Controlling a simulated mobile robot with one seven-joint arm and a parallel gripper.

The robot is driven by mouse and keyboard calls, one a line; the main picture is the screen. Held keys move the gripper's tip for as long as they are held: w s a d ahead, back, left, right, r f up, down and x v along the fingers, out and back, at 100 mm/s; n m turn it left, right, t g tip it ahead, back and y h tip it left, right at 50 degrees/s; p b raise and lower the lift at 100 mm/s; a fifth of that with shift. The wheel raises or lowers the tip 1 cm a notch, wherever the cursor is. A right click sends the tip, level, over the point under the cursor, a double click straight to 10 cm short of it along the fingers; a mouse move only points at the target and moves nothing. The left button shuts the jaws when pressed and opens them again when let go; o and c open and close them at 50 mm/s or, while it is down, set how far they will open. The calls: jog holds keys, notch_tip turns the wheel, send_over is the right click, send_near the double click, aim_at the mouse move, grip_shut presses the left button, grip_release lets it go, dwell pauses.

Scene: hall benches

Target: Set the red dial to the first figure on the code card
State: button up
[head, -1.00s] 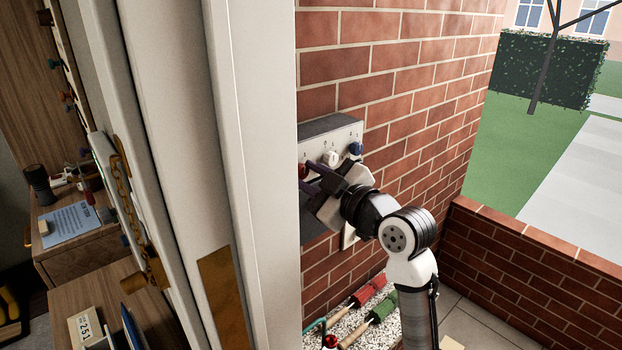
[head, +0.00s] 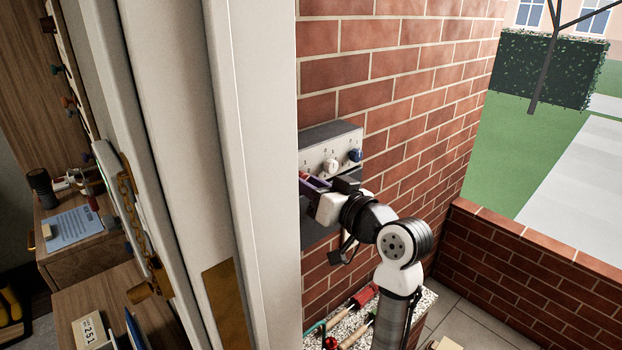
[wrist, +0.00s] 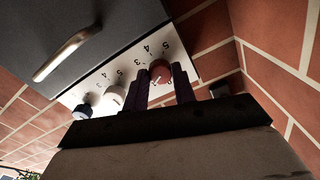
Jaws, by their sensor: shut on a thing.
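The red dial (wrist: 160,70) is the one between my two dark purple fingers in the wrist view. My gripper (wrist: 163,76) is shut on it. A white mark shows on the dial, but I cannot tell which figure it points at. Figures 5, 4 and 3 show beside it on the pale panel (wrist: 182,57). In the head view my gripper (head: 309,183) is at the panel's left end, and the red dial is hidden. The code card (head: 89,331) stands at lower left and seems to read 251.
A white dial (head: 331,165) and a blue dial (head: 355,155) sit beside the red one. A white door frame (head: 260,180) stands close left of my arm. Red- and green-handled tools lie on a speckled ledge (head: 428,300) below. A brick wall (head: 400,110) backs the panel.

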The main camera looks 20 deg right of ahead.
jog(key=m+p, duration=0.3)
jog(key=m, duration=0.2)
jog(key=shift+r, duration=0.15)
dwell(0.3)
jog(key=o, duration=1)
jog(key=b+v, duration=0.4)
jog(key=v, duration=0.9)
jog(key=shift+s+d, duration=0.1)
jog(key=shift+s, duration=0.3)
